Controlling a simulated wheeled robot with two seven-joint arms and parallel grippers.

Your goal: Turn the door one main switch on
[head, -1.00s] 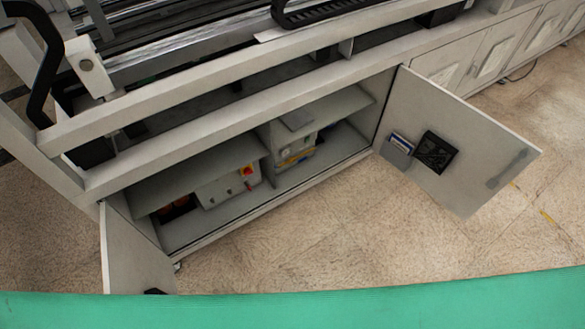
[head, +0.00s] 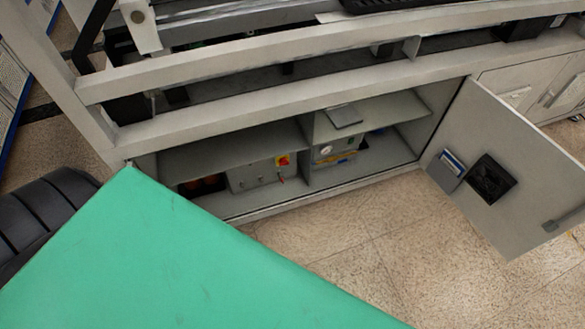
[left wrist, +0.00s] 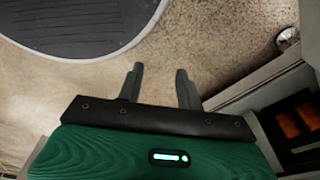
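The main switch (head: 283,160) is a small red knob on a yellow plate. It sits on the upper right of a grey control box (head: 250,174) inside the open cabinet, below a shelf. The knob's exact angle is too small to tell. The open right-hand door (head: 505,160) swings out to the right. My left gripper (left wrist: 159,84) is open and empty in the left wrist view, its two fingers apart over the floor. The cabinet edge and orange parts (left wrist: 290,125) in a dark opening show to its right. Neither gripper shows in the head view.
A second box with a gauge (head: 333,150) stands in the right compartment. A frame beam (head: 300,100) runs above the opening. A green surface, likely mine, covers the lower left and hides the left door. Tiled floor (head: 400,235) is clear in front.

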